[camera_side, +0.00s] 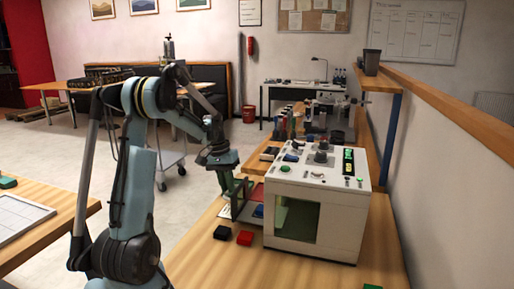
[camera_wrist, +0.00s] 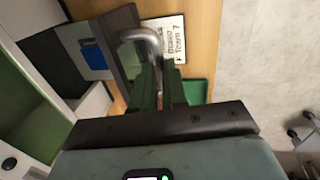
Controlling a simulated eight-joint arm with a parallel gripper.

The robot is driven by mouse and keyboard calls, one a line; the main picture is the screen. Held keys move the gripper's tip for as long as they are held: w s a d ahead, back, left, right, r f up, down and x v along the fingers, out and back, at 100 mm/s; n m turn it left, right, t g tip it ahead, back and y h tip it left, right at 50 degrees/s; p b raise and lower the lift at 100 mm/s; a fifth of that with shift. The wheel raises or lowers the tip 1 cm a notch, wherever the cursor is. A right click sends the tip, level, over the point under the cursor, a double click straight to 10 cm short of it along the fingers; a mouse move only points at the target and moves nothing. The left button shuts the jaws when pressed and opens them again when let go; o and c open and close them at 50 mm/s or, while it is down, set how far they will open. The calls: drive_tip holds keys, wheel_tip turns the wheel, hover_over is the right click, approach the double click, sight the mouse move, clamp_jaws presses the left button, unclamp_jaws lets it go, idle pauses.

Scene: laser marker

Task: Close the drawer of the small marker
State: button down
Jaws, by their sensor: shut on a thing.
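The small marker (camera_side: 343,224) is a white box with a green window and a control panel on top, on the wooden bench. Its drawer (camera_side: 237,212) sticks out on the left side, open. In the wrist view the drawer shows a dark front panel (camera_wrist: 122,50) and a blue block (camera_wrist: 94,56) inside. A curved metal handle (camera_wrist: 141,34) stands off that front. My gripper (camera_side: 232,187) is at the drawer's outer end. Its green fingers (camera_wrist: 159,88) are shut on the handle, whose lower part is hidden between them.
A black block (camera_side: 222,232) and a red block (camera_side: 245,238) lie on the bench in front of the drawer. A white "Team 7" card (camera_wrist: 165,42) and a green piece (camera_wrist: 196,91) lie beyond the handle. Bottles and tools stand behind the marker.

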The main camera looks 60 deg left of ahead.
drive_tip(key=w+d, duration=0.8)
drive_tip(key=shift+w, duration=0.1)
drive_tip(key=c, duration=1.3)
unclamp_jaws()
drive_tip(key=shift+d, duration=0.1)
drive_tip(key=shift+o, duration=0.7)
drive_tip(key=shift+r, duration=0.1)
drive_tip(key=shift+r, duration=0.3)
wheel_tip(320, 180, up, 11)
drive_tip(key=s+a, duration=0.1)
drive_tip(key=shift+s+a, duration=0.35)
